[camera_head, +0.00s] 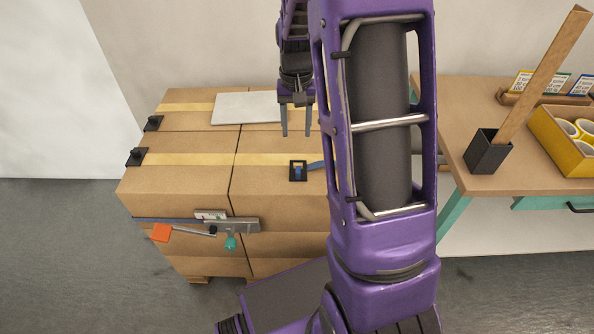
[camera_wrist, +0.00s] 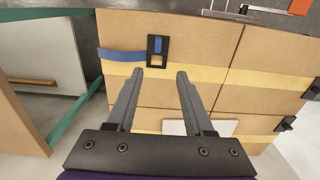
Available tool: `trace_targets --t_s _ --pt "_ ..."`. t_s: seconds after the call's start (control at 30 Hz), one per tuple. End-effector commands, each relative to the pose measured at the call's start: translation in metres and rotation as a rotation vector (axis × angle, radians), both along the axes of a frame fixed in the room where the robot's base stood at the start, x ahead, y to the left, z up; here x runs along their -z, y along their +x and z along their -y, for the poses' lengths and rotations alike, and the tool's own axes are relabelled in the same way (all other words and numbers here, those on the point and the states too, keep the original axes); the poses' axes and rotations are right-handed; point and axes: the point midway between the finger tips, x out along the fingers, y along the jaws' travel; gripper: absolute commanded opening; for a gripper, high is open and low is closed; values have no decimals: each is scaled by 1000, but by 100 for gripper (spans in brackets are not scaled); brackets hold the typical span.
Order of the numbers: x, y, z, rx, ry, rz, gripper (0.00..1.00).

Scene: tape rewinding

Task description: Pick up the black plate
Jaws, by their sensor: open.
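A small black plate (camera_head: 291,178) with slots and a blue strap (camera_head: 315,165) through it lies on top of the cardboard boxes (camera_head: 190,185). In the wrist view the black plate (camera_wrist: 151,60) lies just beyond my fingertips, with the blue strap (camera_wrist: 120,55) running off to the left. My gripper (camera_head: 296,133) is open and empty, pointing down over the boxes. In the wrist view my gripper (camera_wrist: 160,72) has its two fingers apart with nothing between them. In the head view my arm hides the right part of the boxes and strap.
Two black clips (camera_head: 137,157) (camera_head: 152,123) sit at the boxes' left edge. A white sheet (camera_head: 245,107) lies on top behind. A metal tool (camera_head: 235,224) hangs on the front. A workbench (camera_head: 515,180) with a black holder (camera_head: 487,154) and yellow bin (camera_head: 565,150) stands right.

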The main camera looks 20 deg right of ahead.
Motion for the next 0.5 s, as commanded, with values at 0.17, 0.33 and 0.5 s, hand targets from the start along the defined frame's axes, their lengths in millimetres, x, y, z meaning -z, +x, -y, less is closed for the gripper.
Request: trace_targets --t_s 0.17,0.33,0.5 --pt "44 -1 0 1 0 -3 52" --pt "76 0 0 1 -1 -1 52" --pt "90 0 1 0 -2 1 52"
